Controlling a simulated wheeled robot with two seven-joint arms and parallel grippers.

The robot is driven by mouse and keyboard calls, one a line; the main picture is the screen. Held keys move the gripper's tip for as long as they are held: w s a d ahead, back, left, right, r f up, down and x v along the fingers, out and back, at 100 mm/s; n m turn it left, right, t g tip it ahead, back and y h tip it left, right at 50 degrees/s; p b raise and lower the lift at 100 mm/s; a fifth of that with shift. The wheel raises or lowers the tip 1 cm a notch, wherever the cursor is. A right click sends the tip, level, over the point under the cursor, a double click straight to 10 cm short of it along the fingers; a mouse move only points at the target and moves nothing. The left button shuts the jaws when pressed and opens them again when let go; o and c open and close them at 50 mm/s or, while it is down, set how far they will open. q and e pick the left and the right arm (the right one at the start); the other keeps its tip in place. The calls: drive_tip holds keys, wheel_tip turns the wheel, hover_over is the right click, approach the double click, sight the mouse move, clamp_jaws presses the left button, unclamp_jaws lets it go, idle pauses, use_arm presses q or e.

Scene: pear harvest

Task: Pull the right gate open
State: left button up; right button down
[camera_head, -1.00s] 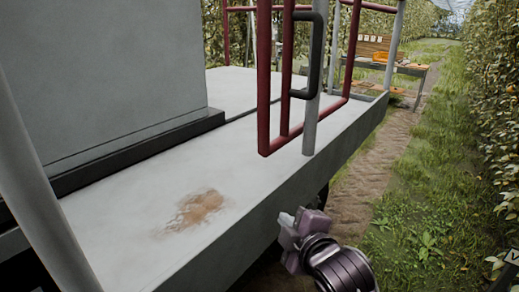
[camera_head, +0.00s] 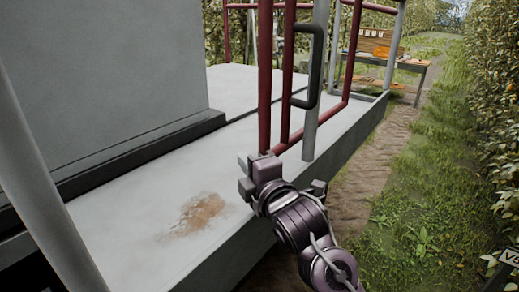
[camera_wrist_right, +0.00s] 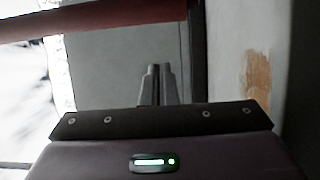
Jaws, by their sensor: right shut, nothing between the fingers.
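The red tubular gate (camera_head: 264,80) stands on the trailer platform in the head view, beside a grey post (camera_head: 316,100). A black D-shaped handle (camera_head: 320,65) is fixed to one of its upright bars. My right gripper (camera_head: 244,175) is shut and empty, low at the near lower corner of the gate, below and left of the handle. It hides that corner, so I cannot tell whether it touches the bar. In the right wrist view the two fingers (camera_wrist_right: 157,85) are together, and a red bar (camera_wrist_right: 100,25) crosses the top. My left gripper is out of view.
The pale platform (camera_head: 110,225) has a brown stain (camera_head: 195,213) and carries a large grey box (camera_head: 105,70). Another grey post (camera_head: 35,180) leans through the left. A table (camera_head: 405,65) stands far back. A grass path (camera_head: 420,170) runs along the right beside a hedge (camera_head: 490,110).

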use_arm(q)
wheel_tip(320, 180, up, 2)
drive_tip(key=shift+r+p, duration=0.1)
drive_tip(key=shift+p, duration=0.45)
use_arm(e)
drive_tip(key=w+d, duration=0.2)
drive_tip(key=shift+d, duration=0.4)
drive_tip(key=shift+a, duration=0.1)
drive_tip(key=shift+w, duration=0.1)
